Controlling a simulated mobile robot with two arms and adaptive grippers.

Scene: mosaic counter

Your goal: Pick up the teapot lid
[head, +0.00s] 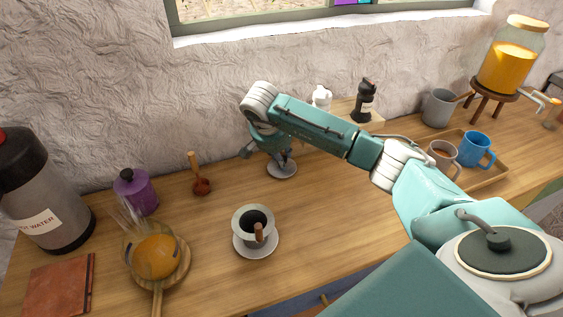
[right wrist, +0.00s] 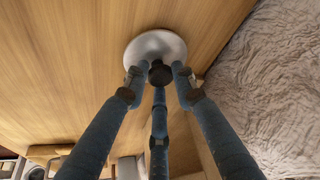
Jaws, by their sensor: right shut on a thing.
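The teapot lid (head: 283,173) is a pale round disc at the middle back of the counter. In the right wrist view the lid (right wrist: 150,46) is a white disc with a dark knob (right wrist: 160,74). My right gripper (head: 284,157) is above the lid, pointing down, with its fingers (right wrist: 158,85) closed around the knob. The lid looks level; I cannot tell whether it touches the counter. A grey-white vessel (head: 243,215) with a dark open inside and a wooden handle stands on a white saucer (head: 256,253) in front. My left gripper is not in view.
At left are a water urn (head: 40,185), a purple canister (head: 138,195), a strainer on a wooden stand (head: 183,270), a brown book (head: 58,285) and a wooden tool (head: 201,186). At right are a tray (head: 490,182) with mugs and a juice dispenser (head: 508,70). The wall is close behind.

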